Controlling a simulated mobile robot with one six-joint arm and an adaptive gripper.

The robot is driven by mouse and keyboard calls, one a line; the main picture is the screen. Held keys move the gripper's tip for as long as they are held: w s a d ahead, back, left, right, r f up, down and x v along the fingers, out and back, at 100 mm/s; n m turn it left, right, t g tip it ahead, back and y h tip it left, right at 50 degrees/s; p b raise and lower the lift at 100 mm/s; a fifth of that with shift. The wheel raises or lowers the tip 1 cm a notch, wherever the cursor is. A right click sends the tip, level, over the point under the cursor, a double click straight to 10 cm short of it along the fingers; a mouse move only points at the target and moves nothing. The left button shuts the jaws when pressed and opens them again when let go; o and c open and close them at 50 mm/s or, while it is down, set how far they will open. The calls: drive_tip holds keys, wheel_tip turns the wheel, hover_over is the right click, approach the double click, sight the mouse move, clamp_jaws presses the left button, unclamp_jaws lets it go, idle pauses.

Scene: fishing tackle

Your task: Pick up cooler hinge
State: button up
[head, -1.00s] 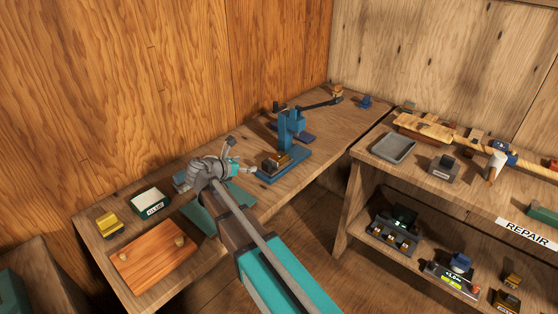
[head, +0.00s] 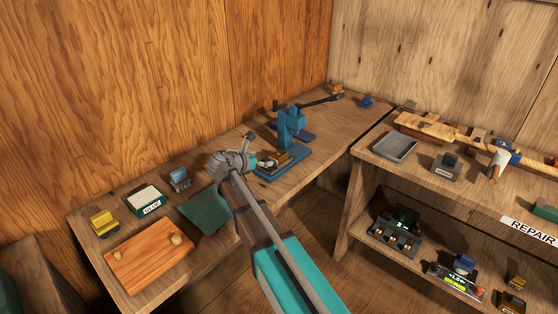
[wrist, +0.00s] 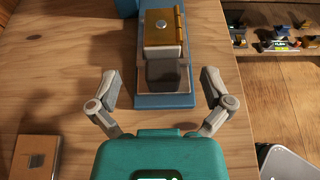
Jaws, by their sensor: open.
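A brass hinge-like piece (wrist: 163,32), which I take for the cooler hinge, has a round barrel along its right side and a pale pin head on its plate. It sits with a grey block (wrist: 167,72) on the blue press base (wrist: 165,101). In the head view the brass piece (head: 278,156) is partly covered by my gripper. My gripper (wrist: 159,76) is open and empty. Its fingers stand left and right of the press base's near end, and the brass piece lies farther ahead between their lines.
The blue press (head: 291,124) rises just behind the piece, with a long dark lever. A green mat (head: 205,212), a wooden board (head: 150,262), a labelled box (head: 147,200) and a yellow item (head: 104,223) lie left. A second bench (head: 430,190) stands right.

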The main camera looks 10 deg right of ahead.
sight(272, 158)
idle(0.3)
drive_tip(key=shift+b+x, duration=0.95)
drive_tip(key=shift+x, duration=1)
drive_tip(key=shift+w+d+f, duration=0.3)
drive_tip(key=shift+d+f, duration=0.05)
drive_tip(key=shift+d, duration=0.2)
drive_tip(key=c, duration=1.3)
drive_tip(key=shift+r, duration=0.2)
